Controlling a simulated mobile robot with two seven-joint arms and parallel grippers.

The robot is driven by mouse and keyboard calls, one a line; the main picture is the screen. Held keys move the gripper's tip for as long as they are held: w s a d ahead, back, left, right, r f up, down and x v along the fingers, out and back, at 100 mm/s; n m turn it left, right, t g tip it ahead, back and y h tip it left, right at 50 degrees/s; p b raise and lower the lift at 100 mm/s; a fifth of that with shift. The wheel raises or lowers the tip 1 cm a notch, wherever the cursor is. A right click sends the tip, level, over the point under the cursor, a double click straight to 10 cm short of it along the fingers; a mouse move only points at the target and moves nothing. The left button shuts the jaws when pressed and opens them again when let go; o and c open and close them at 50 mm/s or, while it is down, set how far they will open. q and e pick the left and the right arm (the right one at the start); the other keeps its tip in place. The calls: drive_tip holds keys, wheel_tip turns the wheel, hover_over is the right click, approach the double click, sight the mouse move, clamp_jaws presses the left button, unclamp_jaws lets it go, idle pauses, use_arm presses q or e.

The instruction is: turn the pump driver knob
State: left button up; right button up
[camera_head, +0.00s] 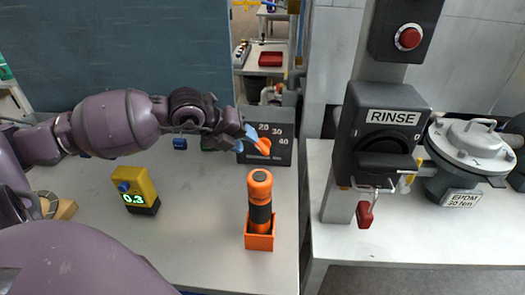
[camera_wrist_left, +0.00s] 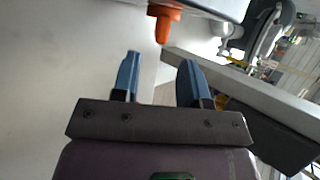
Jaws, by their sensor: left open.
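The pump driver (camera_head: 280,151) is a dark box with a 20-30-40 dial at the back of the left table. Its orange knob (camera_head: 260,146) sits low on the front face. My left gripper (camera_head: 252,138) reaches in from the left, its blue fingers overlapping the knob's left side in the head view. In the left wrist view my gripper (camera_wrist_left: 158,66) is open with nothing between its fingers. An orange piece, seemingly the knob (camera_wrist_left: 163,22), is beyond the fingertips, apart from them. My right gripper is not in view.
A yellow device (camera_head: 138,188) reading 0.3 stands on the table. An orange-black cylinder (camera_head: 260,197) stands in an orange holder (camera_head: 260,240). The table's front middle is clear.

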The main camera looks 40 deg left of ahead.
sight(258, 148)
use_arm(q)
drive_tip(key=b+x, duration=0.1)
drive_tip(key=x, duration=0.5)
drive_tip(key=shift+w+d+f+b, duration=0.1)
drive_tip(key=shift+w+f+b, duration=0.15)
drive_tip(key=shift+b, duration=0.1)
clamp_jaws()
